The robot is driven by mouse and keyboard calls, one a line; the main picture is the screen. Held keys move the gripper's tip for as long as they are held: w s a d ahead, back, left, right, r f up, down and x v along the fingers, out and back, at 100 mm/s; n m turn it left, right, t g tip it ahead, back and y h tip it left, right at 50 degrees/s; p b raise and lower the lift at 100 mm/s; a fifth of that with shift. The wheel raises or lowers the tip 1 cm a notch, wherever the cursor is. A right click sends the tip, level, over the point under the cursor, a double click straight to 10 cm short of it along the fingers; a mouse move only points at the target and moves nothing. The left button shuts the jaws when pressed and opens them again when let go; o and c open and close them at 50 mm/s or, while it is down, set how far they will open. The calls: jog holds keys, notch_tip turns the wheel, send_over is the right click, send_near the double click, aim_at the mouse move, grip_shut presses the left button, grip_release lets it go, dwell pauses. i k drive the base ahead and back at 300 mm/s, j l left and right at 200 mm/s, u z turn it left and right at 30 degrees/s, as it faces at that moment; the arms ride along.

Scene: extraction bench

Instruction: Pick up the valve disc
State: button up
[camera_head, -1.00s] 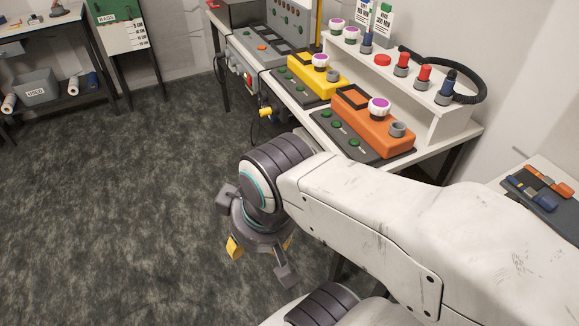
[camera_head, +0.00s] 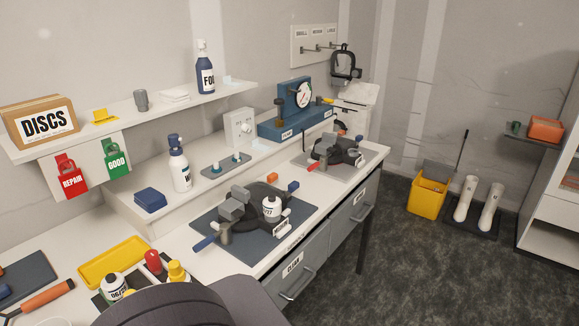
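I cannot make out a valve disc for certain in the current head view. A cardboard box labelled DISCS (camera_head: 41,121) stands at the left end of the wall shelf; its contents are hidden. A second clamp fixture (camera_head: 335,151) sits farther along the bench. My gripper is out of view; only a dark rounded part of my arm shows at the bottom edge.
A yellow tray (camera_head: 101,265) lies on the bench at the lower left, near several small bottles. A blue gauge unit (camera_head: 284,127) stands at the back. Grey drawers (camera_head: 294,277) front the bench. A yellow bin (camera_head: 427,197) and white boots stand right; the floor between is clear.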

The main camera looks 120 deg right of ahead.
aim_at(216, 168)
jog(key=z, duration=0.5)
jog(key=j+z, duration=0.1)
jog(key=z, duration=1.35)
jog(key=k+z, duration=0.1)
jog(key=z, duration=0.85)
jog(key=k+z, duration=0.1)
jog(key=z, duration=0.85)
